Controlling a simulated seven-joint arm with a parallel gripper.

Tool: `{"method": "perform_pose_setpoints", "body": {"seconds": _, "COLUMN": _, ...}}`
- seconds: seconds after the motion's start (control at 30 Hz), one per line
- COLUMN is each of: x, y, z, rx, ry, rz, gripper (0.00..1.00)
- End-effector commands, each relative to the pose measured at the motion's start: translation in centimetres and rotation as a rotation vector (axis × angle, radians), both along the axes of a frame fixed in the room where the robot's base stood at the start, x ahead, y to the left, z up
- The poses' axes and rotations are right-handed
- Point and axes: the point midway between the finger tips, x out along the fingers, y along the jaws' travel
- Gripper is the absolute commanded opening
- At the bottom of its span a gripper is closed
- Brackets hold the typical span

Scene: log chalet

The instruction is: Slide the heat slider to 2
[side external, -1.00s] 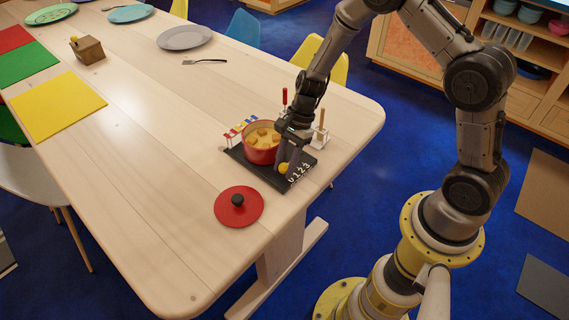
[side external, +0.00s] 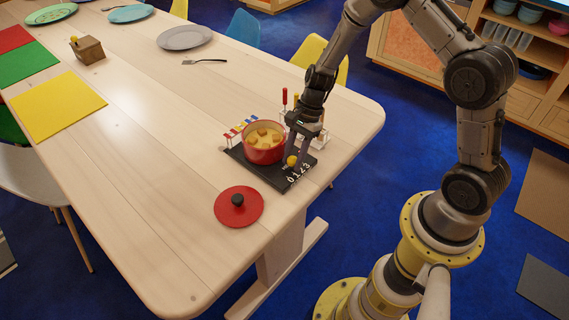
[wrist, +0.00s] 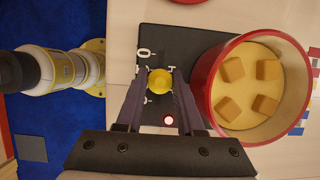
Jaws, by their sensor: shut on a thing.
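The heat slider's yellow knob (side external: 292,160) sits on the black warmer base (side external: 264,174), beside the row of white digits 0 to 3 (side external: 299,172). In the wrist view the knob (wrist: 160,82) is between my fingertips, and my gripper (wrist: 160,84) is shut on it. It is past the 0 (wrist: 143,52); my fingers cover most of the other digits, so I cannot tell its exact number. A red light (wrist: 168,120) shows on the base between my fingers. A red pot (side external: 264,150) with yellow fondue and bread cubes stands on the base beside my gripper.
The red lid (side external: 239,206) lies on the table in front of the base.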

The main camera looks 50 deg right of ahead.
Motion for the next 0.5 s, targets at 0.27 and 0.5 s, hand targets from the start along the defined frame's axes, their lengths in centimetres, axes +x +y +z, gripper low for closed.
{"method": "perform_pose_setpoints", "body": {"seconds": 0.27, "x": 0.03, "y": -1.01, "z": 0.07, "rx": 0.000, "ry": -0.002, "rz": 0.001, "gripper": 0.00}}
{"method": "perform_pose_setpoints", "body": {"seconds": 0.5, "x": 0.03, "y": -1.06, "z": 0.09, "rx": 0.000, "ry": -0.002, "rz": 0.001, "gripper": 0.00}}
